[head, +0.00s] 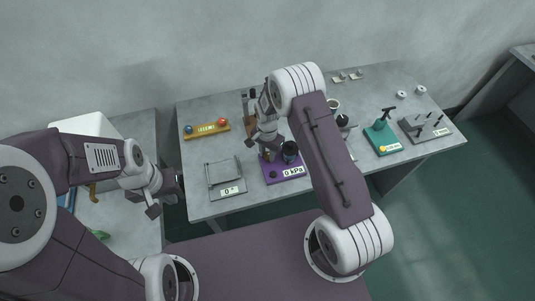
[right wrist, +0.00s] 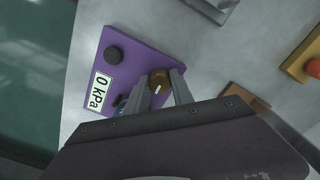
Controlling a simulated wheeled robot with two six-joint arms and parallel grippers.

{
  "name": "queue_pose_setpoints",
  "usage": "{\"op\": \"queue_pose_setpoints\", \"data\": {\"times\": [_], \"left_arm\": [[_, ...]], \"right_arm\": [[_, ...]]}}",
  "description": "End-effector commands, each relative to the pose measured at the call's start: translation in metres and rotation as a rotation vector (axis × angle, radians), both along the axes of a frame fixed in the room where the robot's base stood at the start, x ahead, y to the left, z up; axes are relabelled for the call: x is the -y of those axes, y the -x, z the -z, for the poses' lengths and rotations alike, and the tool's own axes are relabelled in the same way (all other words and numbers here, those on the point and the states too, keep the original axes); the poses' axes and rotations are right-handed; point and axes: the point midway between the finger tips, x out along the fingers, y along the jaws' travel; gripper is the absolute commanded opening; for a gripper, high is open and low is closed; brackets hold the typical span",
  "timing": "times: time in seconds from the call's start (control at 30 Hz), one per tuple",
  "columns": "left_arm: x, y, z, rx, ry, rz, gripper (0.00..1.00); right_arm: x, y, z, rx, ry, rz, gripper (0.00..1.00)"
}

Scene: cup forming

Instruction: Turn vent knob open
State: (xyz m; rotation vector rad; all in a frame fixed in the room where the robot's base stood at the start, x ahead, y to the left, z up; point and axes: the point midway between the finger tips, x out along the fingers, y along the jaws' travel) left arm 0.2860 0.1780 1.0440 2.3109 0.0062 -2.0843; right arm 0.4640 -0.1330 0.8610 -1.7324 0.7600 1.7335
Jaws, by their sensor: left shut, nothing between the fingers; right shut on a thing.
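The purple pressure unit (head: 271,176) stands on the grey table with a display reading 0 kPa (head: 293,172) and a dark cylindrical part (head: 290,150). In the right wrist view, the purple base (right wrist: 141,52) carries a round black part (right wrist: 113,55) and a brass vent knob (right wrist: 160,77) with a white mark. My right gripper (right wrist: 160,88) is shut on the vent knob, one finger on each side. In the head view my right gripper (head: 267,151) reaches down onto the unit's back left. My left gripper (head: 177,184) is shut and empty, left of the table.
A scale-like device (head: 227,178) reading 0 sits left of the unit. A yellow block with coloured knobs (head: 207,129) lies behind it. A teal stand (head: 383,139) and a grey peg stand (head: 424,130) are at the right. A white bin (head: 85,124) stands far left.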

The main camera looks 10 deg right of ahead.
Motion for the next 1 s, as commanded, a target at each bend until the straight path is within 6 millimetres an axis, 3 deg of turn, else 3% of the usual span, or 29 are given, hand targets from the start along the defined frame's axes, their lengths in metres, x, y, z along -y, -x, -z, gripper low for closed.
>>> {"op": "queue_pose_setpoints", "data": {"times": [0.67,0.7,0.77,1.0], "left_arm": [[0.0000,0.0000,0.0012,0.000,0.000,0.000,0.00],[0.0000,0.0000,0.0012,0.000,0.000,0.000,0.00],[0.0000,0.0000,0.0012,0.000,0.000,0.000,0.00],[0.0000,0.0000,0.0013,0.000,0.000,0.000,0.00]], "right_arm": [[-0.0001,-0.0004,-0.0005,0.001,-0.001,0.054,0.00],[-0.0001,-0.0004,-0.0005,0.001,-0.001,0.054,0.37],[-0.0001,-0.0004,-0.0004,0.001,-0.001,0.054,0.50],[-0.0001,-0.0002,-0.0002,0.001,-0.001,0.053,0.50]]}}
